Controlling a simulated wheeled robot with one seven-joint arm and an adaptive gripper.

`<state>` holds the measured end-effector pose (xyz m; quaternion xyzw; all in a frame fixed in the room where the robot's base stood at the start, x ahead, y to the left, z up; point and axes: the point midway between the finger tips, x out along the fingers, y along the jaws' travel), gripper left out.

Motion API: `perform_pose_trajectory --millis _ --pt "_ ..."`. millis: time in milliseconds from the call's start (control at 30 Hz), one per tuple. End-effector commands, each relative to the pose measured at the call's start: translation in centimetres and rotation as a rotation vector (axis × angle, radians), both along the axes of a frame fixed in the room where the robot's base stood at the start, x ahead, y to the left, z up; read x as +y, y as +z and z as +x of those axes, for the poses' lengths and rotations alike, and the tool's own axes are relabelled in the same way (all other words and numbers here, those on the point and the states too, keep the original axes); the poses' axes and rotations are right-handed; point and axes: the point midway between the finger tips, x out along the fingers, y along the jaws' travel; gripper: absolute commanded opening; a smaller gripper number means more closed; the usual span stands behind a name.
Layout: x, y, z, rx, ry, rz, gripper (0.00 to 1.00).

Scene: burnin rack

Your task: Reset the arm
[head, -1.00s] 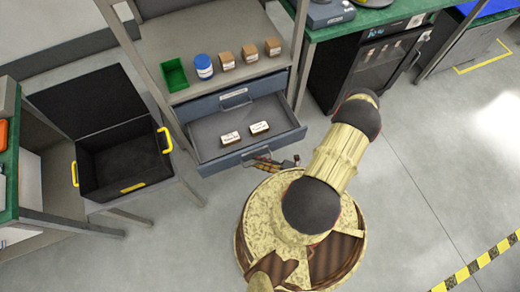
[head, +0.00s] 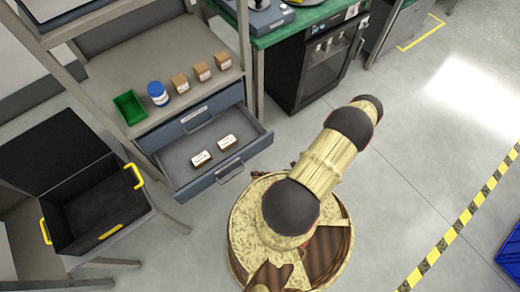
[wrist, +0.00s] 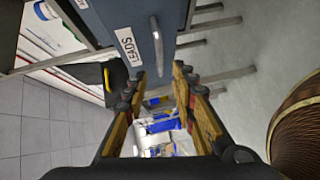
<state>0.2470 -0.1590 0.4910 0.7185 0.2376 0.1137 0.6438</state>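My arm (head: 323,165) reaches from my round base out to the right in the head view. My gripper (wrist: 158,78) shows in the wrist view with its two fingers apart and nothing between them. In the head view the gripper is almost wholly hidden by my own body. A grey-blue drawer front with a "LEADS" label (wrist: 128,46) and a metal handle (wrist: 157,38) is close to the fingertips in the wrist view; I see no contact.
An open drawer (head: 233,158) holds two small labelled boxes (head: 201,159). The shelf above carries a green bin (head: 129,107), a blue jar (head: 158,94) and small brown boxes (head: 201,71). A black open case (head: 95,205) stands left. The floor (head: 410,150) at right is clear.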

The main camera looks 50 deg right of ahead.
Motion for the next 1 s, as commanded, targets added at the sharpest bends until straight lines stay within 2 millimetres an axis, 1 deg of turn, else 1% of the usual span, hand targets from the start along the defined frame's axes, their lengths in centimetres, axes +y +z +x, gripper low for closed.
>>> perform_pose_trajectory --millis 100,233,833,933,1000 --pt "-0.39 0.1 -0.7 0.001 -0.001 0.001 0.27" --pt "-0.51 0.13 -0.98 0.001 0.0 0.0 0.27" --pt "-0.51 0.14 -0.97 -0.001 0.001 -0.003 0.27" --pt "-0.5 0.09 -0.98 -0.02 0.008 -0.042 0.27" --pt "-0.37 -0.1 -1.08 -0.045 0.023 -0.097 0.27"
